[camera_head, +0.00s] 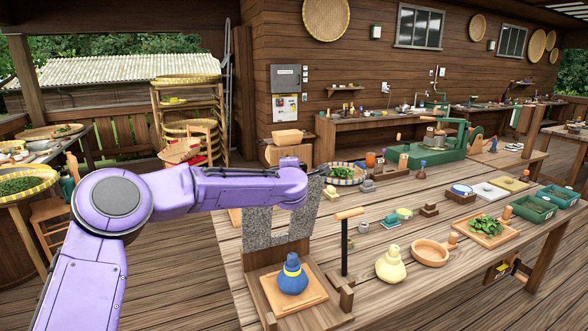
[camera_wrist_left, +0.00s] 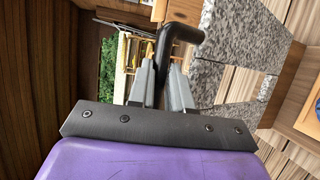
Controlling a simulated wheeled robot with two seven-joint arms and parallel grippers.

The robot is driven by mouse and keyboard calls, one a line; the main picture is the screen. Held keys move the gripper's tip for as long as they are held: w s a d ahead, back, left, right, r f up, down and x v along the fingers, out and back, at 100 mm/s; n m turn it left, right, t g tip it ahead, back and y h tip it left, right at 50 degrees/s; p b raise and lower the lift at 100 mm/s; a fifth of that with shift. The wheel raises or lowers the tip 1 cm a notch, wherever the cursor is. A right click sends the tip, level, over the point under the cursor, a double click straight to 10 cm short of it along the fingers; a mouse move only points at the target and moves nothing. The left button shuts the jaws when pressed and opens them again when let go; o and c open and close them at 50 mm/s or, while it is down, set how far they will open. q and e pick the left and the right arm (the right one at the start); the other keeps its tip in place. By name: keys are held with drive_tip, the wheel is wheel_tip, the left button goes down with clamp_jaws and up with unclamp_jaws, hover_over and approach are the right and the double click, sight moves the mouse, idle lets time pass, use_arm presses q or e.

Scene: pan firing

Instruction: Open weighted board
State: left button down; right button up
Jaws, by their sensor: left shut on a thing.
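The weighted board, a speckled grey stone slab (camera_head: 262,226), stands raised nearly upright at the back of a wooden base (camera_head: 328,306) near the table's front edge. The stone also fills the upper right of the left wrist view (camera_wrist_left: 235,38). A bent black handle (camera_wrist_left: 181,33) sticks out beside the stone. My left gripper (camera_wrist_left: 164,72) is shut on this handle. In the head view my purple left arm reaches across above the slab, and its fingers are hard to make out. A blue tied bag (camera_head: 292,278) sits on the base in front of the slab. My right gripper is not in view.
A black post with a wooden crossbar (camera_head: 345,240) stands right of the base. A cream bag (camera_head: 391,265) and a wooden bowl (camera_head: 430,253) lie further right. A tray of leaves (camera_head: 486,229) and a green machine (camera_head: 432,148) stand beyond.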

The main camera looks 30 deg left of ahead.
use_arm(q)
drive_tip(key=shift+s+a+f, duration=0.1)
drive_tip(key=shift+a+f, duration=0.05)
drive_tip(key=shift+f, duration=0.35)
drive_tip(key=shift+s+a+f, duration=0.1)
drive_tip(key=shift+a+f, duration=0.05)
drive_tip(key=shift+f, duration=0.35)
drive_tip(key=c, duration=1.1)
unclamp_jaws()
drive_tip(key=shift+w+g, duration=0.15)
drive_tip(key=shift+g, duration=0.15)
drive_tip(key=shift+o, duration=0.2)
drive_tip(key=b+v, duration=0.4)
drive_tip(key=v, duration=0.6)
drive_tip(key=shift+s+r, duration=0.2)
drive_tip(key=shift+r, duration=0.15)
